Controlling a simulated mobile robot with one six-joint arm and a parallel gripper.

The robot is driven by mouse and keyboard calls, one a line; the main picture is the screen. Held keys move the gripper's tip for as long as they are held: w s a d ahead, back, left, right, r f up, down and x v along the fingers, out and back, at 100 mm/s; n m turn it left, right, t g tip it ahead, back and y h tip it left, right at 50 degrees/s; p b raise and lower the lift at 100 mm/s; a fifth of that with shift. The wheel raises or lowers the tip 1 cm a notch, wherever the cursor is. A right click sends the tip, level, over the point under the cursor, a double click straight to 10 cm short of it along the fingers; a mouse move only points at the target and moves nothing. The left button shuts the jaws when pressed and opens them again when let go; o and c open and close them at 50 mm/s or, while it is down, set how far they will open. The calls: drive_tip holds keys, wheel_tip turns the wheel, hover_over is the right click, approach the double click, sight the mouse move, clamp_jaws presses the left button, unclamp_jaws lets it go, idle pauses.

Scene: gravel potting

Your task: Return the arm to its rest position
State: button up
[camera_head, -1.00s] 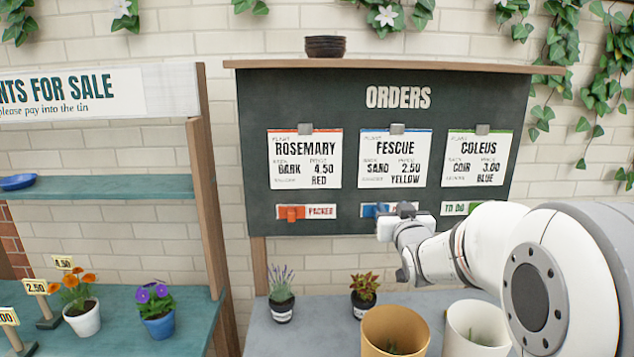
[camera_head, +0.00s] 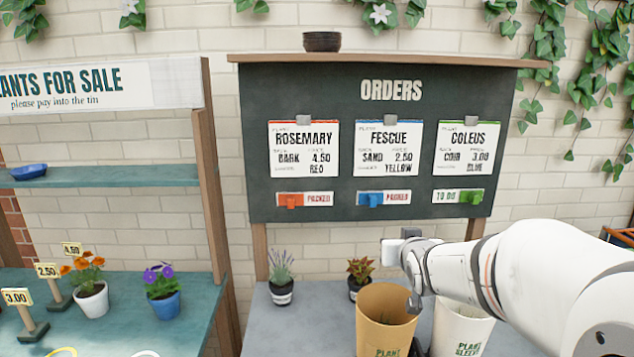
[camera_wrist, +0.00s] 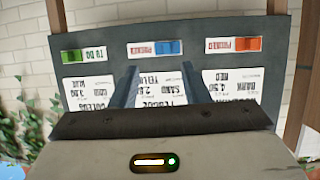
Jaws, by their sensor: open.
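My gripper (camera_wrist: 160,68) is open and empty in the wrist view, its two grey fingers apart in front of the orders board, which appears upside down there. In the head view my arm reaches in from the right, and its wrist is below the dark orders board (camera_head: 340,90), over the bench with the pots. The fingers are hard to make out there. The board's blue slider (camera_head: 370,199) and orange slider (camera_head: 291,200) show PACKED. The green slider (camera_head: 471,196) shows TO DO.
A tan plant sleeve bin (camera_head: 385,325) and a white one (camera_head: 462,330) stand below my arm. A lavender pot (camera_head: 281,293) and a coleus pot (camera_head: 357,287) stand behind them. A sales shelf (camera_head: 110,176) with potted flowers is at left.

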drive_tip(key=s+a+f+g+b, duration=0.1)
drive_tip(key=s+f+g, duration=0.2)
drive_tip(key=s, duration=0.6)
drive_tip(key=s+a+f+g+b, duration=0.1)
drive_tip(key=s+f+g, duration=0.3)
drive_tip(key=s, duration=0.5)
drive_tip(key=s+f+g+b, duration=0.1)
drive_tip(key=s+f+g, duration=0.3)
drive_tip(key=s+f, duration=0.3)
drive_tip(key=s, duration=0.3)
drive_tip(key=shift+a, duration=0.4)
